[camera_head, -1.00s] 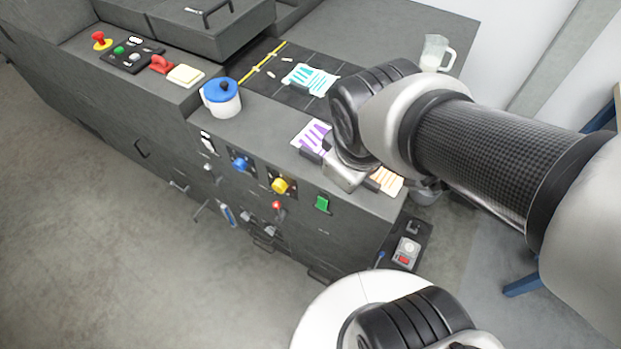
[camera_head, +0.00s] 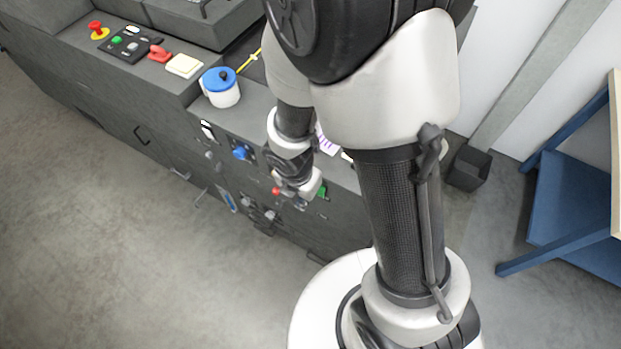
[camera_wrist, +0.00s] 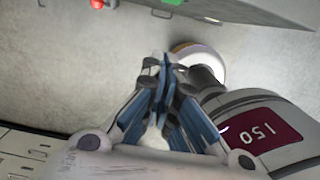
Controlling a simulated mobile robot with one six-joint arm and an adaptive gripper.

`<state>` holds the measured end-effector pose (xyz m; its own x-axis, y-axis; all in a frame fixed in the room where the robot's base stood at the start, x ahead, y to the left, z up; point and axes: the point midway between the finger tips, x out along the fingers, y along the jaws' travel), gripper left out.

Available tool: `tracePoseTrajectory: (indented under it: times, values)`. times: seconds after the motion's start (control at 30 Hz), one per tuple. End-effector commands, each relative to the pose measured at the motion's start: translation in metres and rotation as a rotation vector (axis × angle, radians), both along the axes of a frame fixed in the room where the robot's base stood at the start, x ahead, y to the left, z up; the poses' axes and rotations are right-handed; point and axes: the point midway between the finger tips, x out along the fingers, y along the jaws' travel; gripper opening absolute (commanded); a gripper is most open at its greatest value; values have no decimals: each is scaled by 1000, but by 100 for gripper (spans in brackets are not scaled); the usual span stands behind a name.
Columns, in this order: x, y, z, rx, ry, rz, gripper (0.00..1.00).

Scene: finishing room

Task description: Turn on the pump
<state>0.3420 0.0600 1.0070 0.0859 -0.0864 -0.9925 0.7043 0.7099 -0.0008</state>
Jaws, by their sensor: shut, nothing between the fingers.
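The grey machine (camera_head: 130,115) carries the controls on its front face. In the head view, a blue knob (camera_head: 240,153), a red knob (camera_head: 276,190) and a green switch (camera_head: 322,191) show around my wrist. The yellow knob is hidden behind my arm. No label is readable, so I cannot tell which control is the pump's. My gripper (camera_wrist: 158,65) is shut and empty in the wrist view; its fingertips are not clear in the head view. A red control (camera_wrist: 97,4) and a green one (camera_wrist: 172,2) show at the wrist view's top edge, apart from the fingers.
A white pot with a blue lid (camera_head: 221,87) stands on the machine's ledge. A red emergency button (camera_head: 96,29) and a red handle (camera_head: 159,53) are at upper left. A blue-framed table (camera_head: 570,200) stands at right. The floor (camera_head: 110,240) at left is clear.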

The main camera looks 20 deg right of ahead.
Motion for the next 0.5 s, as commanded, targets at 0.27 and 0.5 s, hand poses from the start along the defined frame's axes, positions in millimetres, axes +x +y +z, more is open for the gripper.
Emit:
tracePoseTrajectory:
  times: [0.27, 0.5]
  values:
    - [0, 0, 0, 0, 0, -2, 0]
    - [2, -2, -23, 0, 0, -3, 0]
